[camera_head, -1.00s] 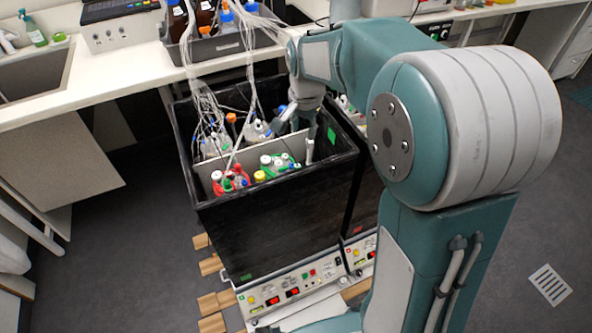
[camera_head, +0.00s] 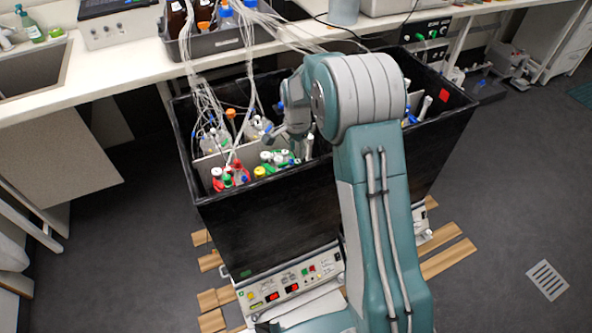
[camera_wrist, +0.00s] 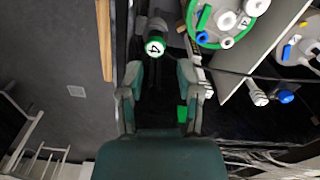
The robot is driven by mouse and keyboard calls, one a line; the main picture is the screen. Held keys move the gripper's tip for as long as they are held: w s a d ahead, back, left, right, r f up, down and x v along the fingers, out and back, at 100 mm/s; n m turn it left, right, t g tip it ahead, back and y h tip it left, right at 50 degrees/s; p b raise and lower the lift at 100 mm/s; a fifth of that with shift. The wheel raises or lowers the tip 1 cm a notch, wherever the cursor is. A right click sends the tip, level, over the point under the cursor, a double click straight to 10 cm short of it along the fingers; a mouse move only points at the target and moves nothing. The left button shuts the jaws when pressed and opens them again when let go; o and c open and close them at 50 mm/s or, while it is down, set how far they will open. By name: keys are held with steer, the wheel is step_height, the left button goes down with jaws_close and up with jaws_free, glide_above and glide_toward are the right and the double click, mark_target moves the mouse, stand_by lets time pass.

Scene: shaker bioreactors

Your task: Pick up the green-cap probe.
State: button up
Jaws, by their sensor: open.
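The green-cap probe (camera_wrist: 155,47) shows in the wrist view as a round white end with a green rim and a dark "4". It lies just beyond my fingertips, roughly between their lines. My gripper (camera_wrist: 160,76) is open, with one finger on each side and nothing between them. In the head view my gripper (camera_head: 297,135) hangs low inside the black box (camera_head: 270,220), beside the bottles. The probe cannot be made out surely there, as my arm and gripper crowd that spot.
The bench (camera_head: 110,75) is behind.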

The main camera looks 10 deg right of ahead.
mark_target(298, 161)
steer(key=f, duration=0.4)
steer(key=shift+s+d+f, duration=0.15)
steer(key=shift+s+f, duration=0.1)
steer(key=shift+f, duration=0.45)
jaws_close()
